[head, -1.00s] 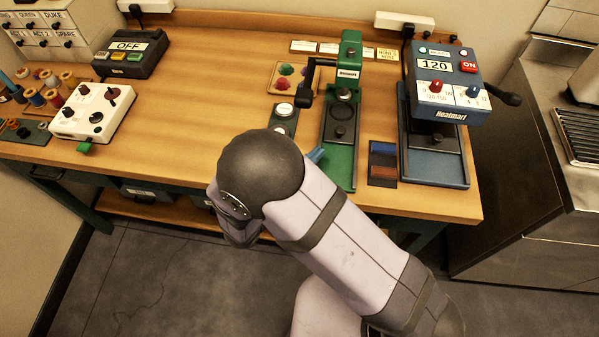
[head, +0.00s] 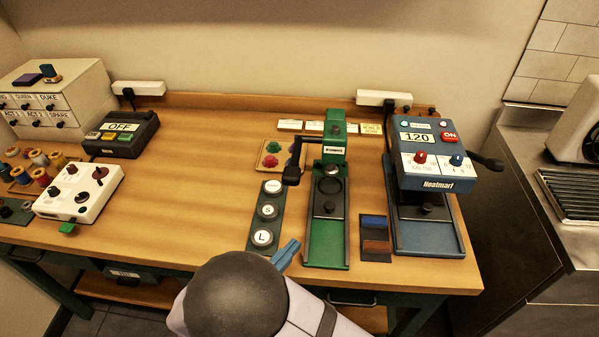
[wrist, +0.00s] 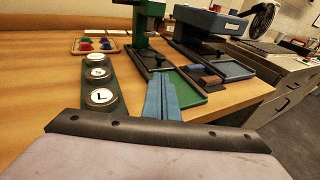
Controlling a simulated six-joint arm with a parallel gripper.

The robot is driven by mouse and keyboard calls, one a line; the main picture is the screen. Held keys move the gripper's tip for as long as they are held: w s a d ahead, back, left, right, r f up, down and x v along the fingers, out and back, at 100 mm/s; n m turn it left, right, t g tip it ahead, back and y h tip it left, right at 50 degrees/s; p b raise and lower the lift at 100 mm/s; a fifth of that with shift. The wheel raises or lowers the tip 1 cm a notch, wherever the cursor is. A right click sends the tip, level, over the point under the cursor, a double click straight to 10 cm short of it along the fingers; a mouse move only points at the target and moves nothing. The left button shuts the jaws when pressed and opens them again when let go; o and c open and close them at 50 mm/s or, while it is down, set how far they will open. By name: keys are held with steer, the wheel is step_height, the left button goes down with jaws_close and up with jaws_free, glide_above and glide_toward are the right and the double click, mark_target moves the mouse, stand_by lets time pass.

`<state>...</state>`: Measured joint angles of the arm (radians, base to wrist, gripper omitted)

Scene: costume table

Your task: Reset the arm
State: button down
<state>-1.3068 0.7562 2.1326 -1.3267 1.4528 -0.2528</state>
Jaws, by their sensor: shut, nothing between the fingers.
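My gripper (head: 288,252) shows its blue fingers at the front edge of the table, between the dark green strip of round lettered pads and the green press. In the wrist view my gripper (wrist: 162,95) has its two blue fingers together, with nothing between them. The fingers point toward the table. The rest of my arm rises from the bottom of the head view and hides part of the table's front edge.
The green press (head: 328,190) and blue heat press (head: 425,180) stand at the right. The lettered strip (head: 268,212) and two-colour block (head: 375,235) lie near the front. A white control box (head: 80,190) stands left. Bare wood (head: 190,180) is free between.

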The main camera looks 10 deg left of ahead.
steer(key=d+m+g+h, duration=0.1)
steer(key=d, duration=0.2)
steer(key=d+m+g+h, duration=0.1)
steer(key=d+m+g, duration=0.1)
steer(key=d, duration=0.1)
steer(key=d+m+g, duration=0.1)
steer(key=d+m, duration=0.1)
steer(key=shift+w+d+f+h, duration=0.1)
steer(key=shift+d+f+h, duration=0.05)
steer(key=shift+d+h, duration=0.25)
steer(key=s+d+f+m+g+y, duration=0.1)
steer(key=s+d+m+g+y, duration=0.3)
steer(key=m, duration=0.8)
steer(key=s+d+m+g+y, duration=0.5)
steer(key=d+m, duration=0.3)
steer(key=m, duration=0.5)
steer(key=shift+d+f+m+g+y, duration=0.3)
steer(key=shift+d+f+g+y, duration=0.1)
steer(key=shift+g+y, duration=0.15)
